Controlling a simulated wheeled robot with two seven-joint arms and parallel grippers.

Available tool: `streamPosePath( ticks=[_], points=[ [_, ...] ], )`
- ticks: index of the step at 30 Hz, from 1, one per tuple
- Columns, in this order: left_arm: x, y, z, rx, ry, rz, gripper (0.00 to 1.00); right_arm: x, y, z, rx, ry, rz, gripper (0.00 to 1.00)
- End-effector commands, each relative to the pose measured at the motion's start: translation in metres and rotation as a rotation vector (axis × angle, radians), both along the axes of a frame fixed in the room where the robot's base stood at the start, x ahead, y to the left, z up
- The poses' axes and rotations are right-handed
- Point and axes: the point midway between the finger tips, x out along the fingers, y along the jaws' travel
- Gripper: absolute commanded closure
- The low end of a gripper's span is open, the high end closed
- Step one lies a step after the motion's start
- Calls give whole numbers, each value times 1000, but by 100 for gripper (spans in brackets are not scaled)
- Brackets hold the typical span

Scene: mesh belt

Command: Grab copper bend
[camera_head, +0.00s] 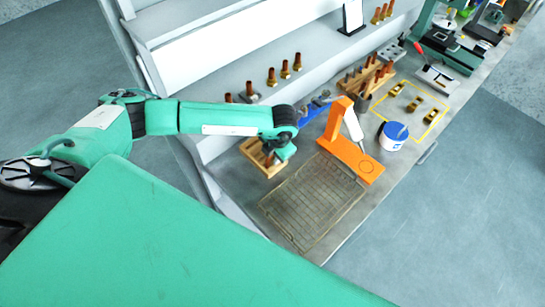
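My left arm reaches in from the left, and its gripper (269,154) points down over a small wooden holder (266,169) near the left end of the bench. A small copper-brown piece shows between the gripper and the holder; it may be the copper bend, but its shape is mostly hidden. The fingers are too small and covered to tell if they are open or shut on it. My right gripper is out of view.
A mesh mat (314,203) lies in front of the holder. An orange stand (350,155) and a blue-lidded tub (393,136) are to its right. Copper and brass fittings (285,70) stand on the shelf behind. A wooden rack (364,80) and yellow-outlined area (438,125) lie farther right.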

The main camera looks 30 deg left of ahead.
Motion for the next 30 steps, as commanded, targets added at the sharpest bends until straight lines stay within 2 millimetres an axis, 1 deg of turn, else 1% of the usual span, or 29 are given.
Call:
streamPosePath(
  ticks=[1, 2, 3, 4, 14, 19, 23, 26, 30],
  points=[
    [0, 0, 0, 0, 0, 0, 83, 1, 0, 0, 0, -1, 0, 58],
    [0, 0, 0, 0, 0, 0, 89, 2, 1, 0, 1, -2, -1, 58],
    [0, 0, 0, 0, 0, 0, 97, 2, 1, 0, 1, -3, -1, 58],
    [0, 0, 0, 0, 0, 0, 100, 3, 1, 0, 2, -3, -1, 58],
    [0, 0, 2, 0, -1, 1, 100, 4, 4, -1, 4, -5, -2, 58],
    [1, 0, 11, 0, -2, 1, 100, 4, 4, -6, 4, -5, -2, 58],
    [1, 0, 29, -1, -5, -1, 100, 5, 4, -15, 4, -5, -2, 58],
    [2, 0, 50, -1, -7, 0, 100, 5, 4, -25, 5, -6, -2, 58],
    [1, 0, 85, 0, -7, -1, 100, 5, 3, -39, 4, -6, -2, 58]
  ],
)
